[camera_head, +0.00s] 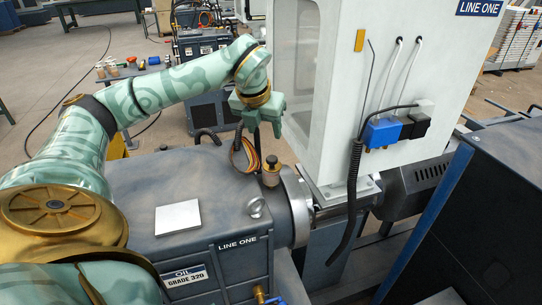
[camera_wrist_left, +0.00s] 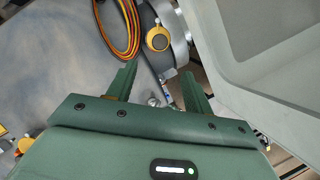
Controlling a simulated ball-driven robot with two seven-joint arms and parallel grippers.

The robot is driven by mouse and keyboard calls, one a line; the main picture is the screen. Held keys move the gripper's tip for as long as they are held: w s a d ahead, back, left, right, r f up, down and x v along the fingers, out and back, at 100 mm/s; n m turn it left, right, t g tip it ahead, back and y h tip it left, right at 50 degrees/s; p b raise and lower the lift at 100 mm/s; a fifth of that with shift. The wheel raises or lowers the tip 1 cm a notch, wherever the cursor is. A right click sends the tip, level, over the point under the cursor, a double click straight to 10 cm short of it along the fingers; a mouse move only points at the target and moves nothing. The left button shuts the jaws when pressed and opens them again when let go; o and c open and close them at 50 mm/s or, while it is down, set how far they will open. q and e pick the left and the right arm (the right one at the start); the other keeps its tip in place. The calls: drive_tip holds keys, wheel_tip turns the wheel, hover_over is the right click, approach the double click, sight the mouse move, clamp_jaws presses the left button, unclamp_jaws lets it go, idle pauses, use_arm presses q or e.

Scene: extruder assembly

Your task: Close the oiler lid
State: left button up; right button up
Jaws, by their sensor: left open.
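In the left wrist view the oiler (camera_wrist_left: 157,39) is a yellow ring around a dark round centre. I cannot tell its lid apart or how the lid stands. My left gripper (camera_head: 263,130) is open and empty, above and beyond the oiler. In the left wrist view the two green fingers (camera_wrist_left: 159,72) point towards the oiler, which lies beyond the tips. My right gripper is not in view.
Orange cables (camera_head: 244,154) loop on the housing close to the oiler. A white machine column (camera_head: 390,60) rises just right of my left gripper. A light square plate (camera_head: 178,217) and a ring bolt (camera_head: 257,208) are on the housing. A black hose (camera_head: 352,195) hangs at right.

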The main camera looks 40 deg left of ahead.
sight(272, 158)
use_arm(q)
drive_tip(key=b+x, duration=0.2)
drive_tip(key=x, duration=1.1)
drive_tip(key=shift+f, duration=0.1)
